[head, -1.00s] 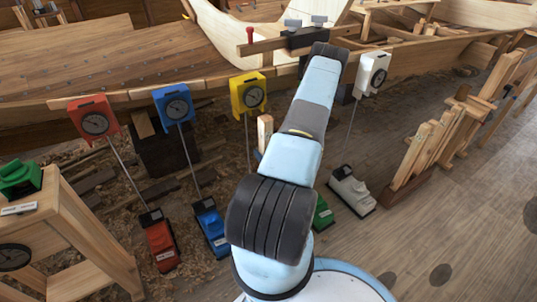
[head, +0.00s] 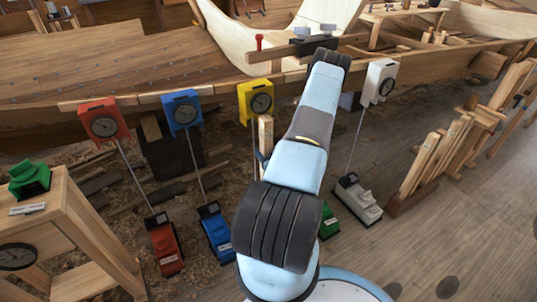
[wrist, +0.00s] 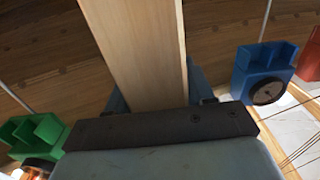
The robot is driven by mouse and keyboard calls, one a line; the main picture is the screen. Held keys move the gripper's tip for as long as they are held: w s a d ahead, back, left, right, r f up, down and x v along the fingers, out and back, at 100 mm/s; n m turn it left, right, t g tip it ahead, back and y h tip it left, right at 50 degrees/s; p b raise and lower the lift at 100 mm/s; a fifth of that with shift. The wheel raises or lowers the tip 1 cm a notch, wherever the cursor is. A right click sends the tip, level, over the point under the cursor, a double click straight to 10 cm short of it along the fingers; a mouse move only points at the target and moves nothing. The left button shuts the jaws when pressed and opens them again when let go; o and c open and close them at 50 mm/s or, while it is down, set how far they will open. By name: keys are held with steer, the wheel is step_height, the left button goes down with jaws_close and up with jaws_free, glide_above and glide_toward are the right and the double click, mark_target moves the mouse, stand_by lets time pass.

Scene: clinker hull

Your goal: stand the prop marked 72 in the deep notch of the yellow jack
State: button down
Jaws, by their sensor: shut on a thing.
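The yellow jack (head: 256,101) stands left of my arm in the head view, its dial facing me. Its notches cannot be made out there, and it does not show in the wrist view. My gripper (wrist: 156,95) is shut on a pale wooden prop (wrist: 138,45), which runs away from the jaws to the top of the wrist view. A short upright part of the prop (head: 265,135) shows beside my arm in the head view, just below and in front of the yellow jack, apparently apart from it. No number 72 is readable.
A blue jack (head: 182,112) and a red jack (head: 103,122) stand to the left, a white jack (head: 380,82) to the right. The wrist view shows a green jack (wrist: 32,133) and the notched blue jack (wrist: 262,70) either side. A wooden bench (head: 70,215) stands at left.

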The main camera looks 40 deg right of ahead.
steer(key=w+d+f, duration=0.1)
steer(key=w+f, duration=0.2)
steer(key=w, duration=0.3)
steer(key=w+d+f, duration=0.2)
steer(key=w+f, duration=0.1)
steer(key=w, duration=0.4)
steer(key=shift+w+f, duration=0.2)
steer(key=shift+w, duration=0.1)
stand_by(2.3)
steer(key=shift+d, duration=0.15)
steer(key=shift+f, duration=0.3)
stand_by(0.8)
steer(key=shift+w, duration=0.2)
stand_by(0.6)
steer(key=shift+c, duration=1.7)
jaws_free()
steer(key=shift+s+f, duration=0.1)
